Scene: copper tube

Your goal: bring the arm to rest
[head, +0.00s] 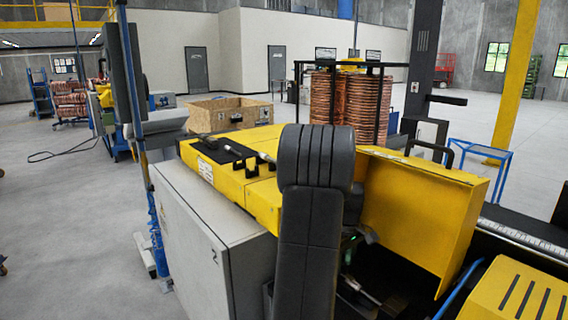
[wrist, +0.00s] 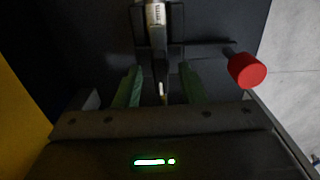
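In the head view my dark arm stands in front of the yellow machine (head: 232,180) and reaches down into its open bay. My gripper is mostly hidden there behind the arm; only a small green light and some parts show. In the wrist view my gripper (wrist: 160,70) has two green fingers spread apart. A slim metal piece with a pale tip (wrist: 161,88) shows in the gap between them, and neither finger appears to touch it. No copper tube shows between the fingers.
A red knob (wrist: 247,70) on a rod sits right of the fingers in the wrist view. A raised yellow cover (head: 420,210) stands right of my arm. Copper coils (head: 345,105) in a black frame and a wooden crate (head: 228,114) are behind the machine. A grey cabinet (head: 205,250) is at left.

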